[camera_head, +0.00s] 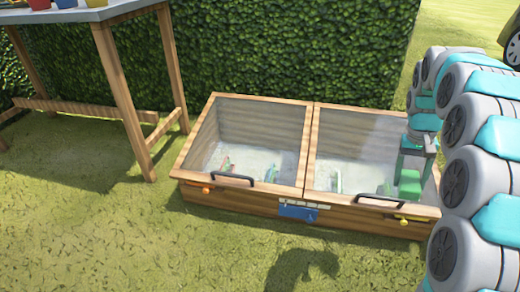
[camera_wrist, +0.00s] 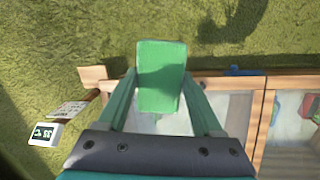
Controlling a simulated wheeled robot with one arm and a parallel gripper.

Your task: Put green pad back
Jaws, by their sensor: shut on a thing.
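My gripper (camera_head: 416,148) is shut on a green pad (camera_head: 409,186), a plain block-like piece. In the head view the pad hangs over the right part of a wooden cold frame (camera_head: 250,204), near its front right corner. In the wrist view the pad (camera_wrist: 161,70) sits between both green fingers, with grass beyond its far end and the frame's wooden edge behind it. Whether the pad touches the frame or its glass cannot be told.
The cold frame has two clear lids with black handles (camera_head: 233,178) and small coloured things inside. A blue piece (camera_head: 298,212) is on its front. A wooden table (camera_head: 122,82) stands left, a hedge (camera_head: 280,50) behind. A small display (camera_wrist: 45,133) shows in the wrist view. Grass in front is clear.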

